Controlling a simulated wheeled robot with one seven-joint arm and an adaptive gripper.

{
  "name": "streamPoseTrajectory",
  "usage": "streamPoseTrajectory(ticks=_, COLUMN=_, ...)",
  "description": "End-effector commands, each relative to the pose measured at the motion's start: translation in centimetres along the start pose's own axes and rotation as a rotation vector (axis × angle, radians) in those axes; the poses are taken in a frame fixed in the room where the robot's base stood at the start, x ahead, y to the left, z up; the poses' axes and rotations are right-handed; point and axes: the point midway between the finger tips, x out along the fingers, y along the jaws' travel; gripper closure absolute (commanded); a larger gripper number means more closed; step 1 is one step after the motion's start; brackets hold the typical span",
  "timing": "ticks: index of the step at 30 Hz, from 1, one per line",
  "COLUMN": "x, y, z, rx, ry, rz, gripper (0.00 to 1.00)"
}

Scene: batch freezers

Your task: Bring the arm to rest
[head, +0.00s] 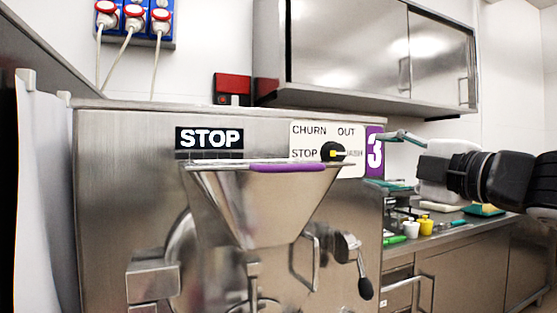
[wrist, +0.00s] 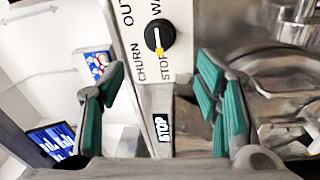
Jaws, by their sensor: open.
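My gripper (head: 390,160) is open and empty at the right of the head view, beside the front panel of machine 3. Its teal-padded fingers are spread apart in the wrist view (wrist: 162,72). The black selector knob (head: 340,150) is on the white dial plate (head: 305,142), clear of the fingers. In the wrist view the knob (wrist: 159,33) has its yellow pointer turned to the STOP side. The black display (head: 209,139) reads STOP. My arm reaches in from the right edge.
A steel hopper (head: 255,205) with a purple edge juts from the machine (head: 110,150). A black-tipped lever (head: 365,288) hangs at its right. A counter (head: 460,243) with yellow cups (head: 426,226) lies behind my arm, under a wall cabinet (head: 345,50).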

Motion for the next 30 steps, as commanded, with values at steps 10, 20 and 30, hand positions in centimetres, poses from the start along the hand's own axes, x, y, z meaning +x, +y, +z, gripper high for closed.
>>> streamPoseTrajectory(ticks=10, x=-0.3, y=0.0, z=0.0, rx=0.001, ry=-0.001, rz=0.001, gripper=0.42)
streamPoseTrajectory(ticks=20, x=-0.6, y=-0.1, z=1.4, rx=0.068, ry=-0.101, rz=0.012, gripper=0.42)
streamPoseTrajectory(ticks=30, x=-6.4, y=-6.8, z=6.9, rx=0.537, ry=-0.645, rz=-0.042, gripper=0.42)
